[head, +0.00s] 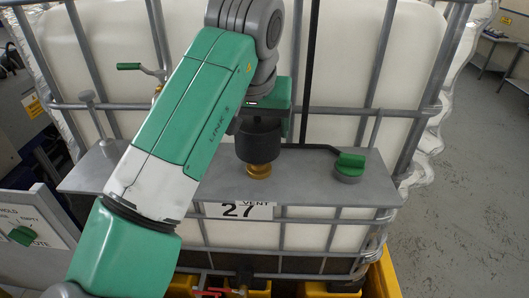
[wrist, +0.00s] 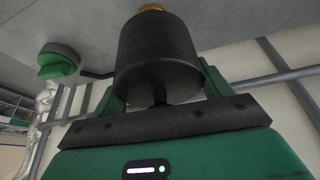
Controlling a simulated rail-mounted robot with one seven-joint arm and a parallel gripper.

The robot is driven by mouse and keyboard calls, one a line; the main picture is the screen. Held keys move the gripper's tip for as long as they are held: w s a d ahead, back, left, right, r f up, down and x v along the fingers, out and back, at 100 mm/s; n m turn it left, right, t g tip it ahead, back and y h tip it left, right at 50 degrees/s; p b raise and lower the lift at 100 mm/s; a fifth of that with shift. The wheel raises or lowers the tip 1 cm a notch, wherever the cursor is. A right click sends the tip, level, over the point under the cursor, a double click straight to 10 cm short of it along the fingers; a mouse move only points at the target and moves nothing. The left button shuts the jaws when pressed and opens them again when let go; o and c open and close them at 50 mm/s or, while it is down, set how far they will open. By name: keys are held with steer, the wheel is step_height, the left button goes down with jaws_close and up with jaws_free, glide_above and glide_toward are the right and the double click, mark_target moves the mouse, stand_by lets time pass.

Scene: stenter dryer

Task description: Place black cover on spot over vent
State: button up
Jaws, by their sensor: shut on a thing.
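The black cover (head: 258,143) is a dark cylinder held upright at the grey shelf. My gripper (head: 268,104) is shut on it from above. In the wrist view, my green gripper (wrist: 160,98) shows behind the cover (wrist: 160,55), shut around its narrow stem. The brass vent (head: 259,171) stands on the shelf directly below the cover in the head view. A bit of its brass also shows past the cover's far end in the wrist view (wrist: 151,7). The cover's lower edge meets the vent's top in the picture; I cannot tell whether they touch.
The grey shelf (head: 310,188) carries a green knob (head: 349,165) right of the vent, with a dark rod beside it. A "27 VENT" label (head: 240,211) hangs on the front edge. A caged white tank (head: 345,60) stands behind. My arm hides the shelf's left middle.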

steer(key=shift+f+p, duration=0.4)
steer(key=shift+f, duration=2.2)
